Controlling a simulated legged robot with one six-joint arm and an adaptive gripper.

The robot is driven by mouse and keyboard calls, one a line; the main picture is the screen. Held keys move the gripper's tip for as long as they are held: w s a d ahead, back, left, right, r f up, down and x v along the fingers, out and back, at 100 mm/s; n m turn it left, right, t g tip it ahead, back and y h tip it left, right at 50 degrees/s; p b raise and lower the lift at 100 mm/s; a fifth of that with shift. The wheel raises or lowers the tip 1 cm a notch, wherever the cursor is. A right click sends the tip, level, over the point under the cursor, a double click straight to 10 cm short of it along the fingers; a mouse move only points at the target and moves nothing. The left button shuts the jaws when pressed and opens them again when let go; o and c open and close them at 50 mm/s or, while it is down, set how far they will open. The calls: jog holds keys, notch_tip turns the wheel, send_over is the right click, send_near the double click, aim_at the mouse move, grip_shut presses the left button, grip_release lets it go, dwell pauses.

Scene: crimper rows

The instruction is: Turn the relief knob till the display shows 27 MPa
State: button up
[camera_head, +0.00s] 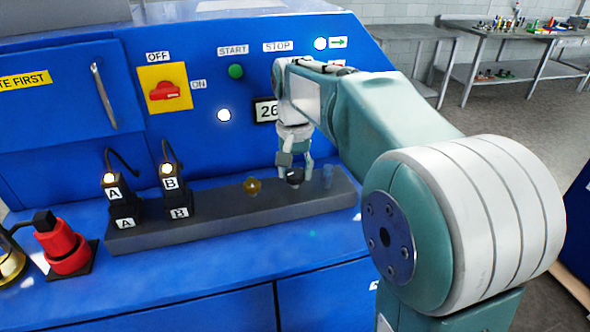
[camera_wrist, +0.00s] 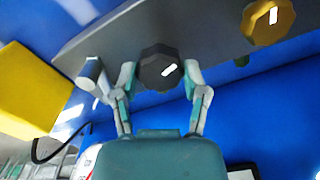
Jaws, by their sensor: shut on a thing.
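The relief knob is likely the black faceted knob (camera_wrist: 160,68) with a white mark, on the grey manifold block (camera_head: 225,217). It also shows in the head view (camera_head: 294,178), partly hidden by my gripper. My gripper (camera_wrist: 158,80) is shut on the black knob, one finger on each side. My gripper (camera_head: 294,168) reaches down to it from above in the head view.
A brass knob (camera_head: 252,186) stands left of the black knob, and a bluish post (camera_head: 328,176) stands right of it. Connectors marked A (camera_head: 112,192) and B (camera_head: 170,184) stand at the block's left. A red rotary switch (camera_head: 165,91) and green start button (camera_head: 236,71) are on the panel.

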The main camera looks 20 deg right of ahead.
aim_at(294, 172)
jog(key=shift+f+m, duration=0.15)
jog(key=shift+m, duration=0.35)
jog(key=o, duration=1.1)
jog(key=shift+a, duration=0.1)
jog(key=shift+o, duration=0.2)
notch_tip(294, 172, up, 12)
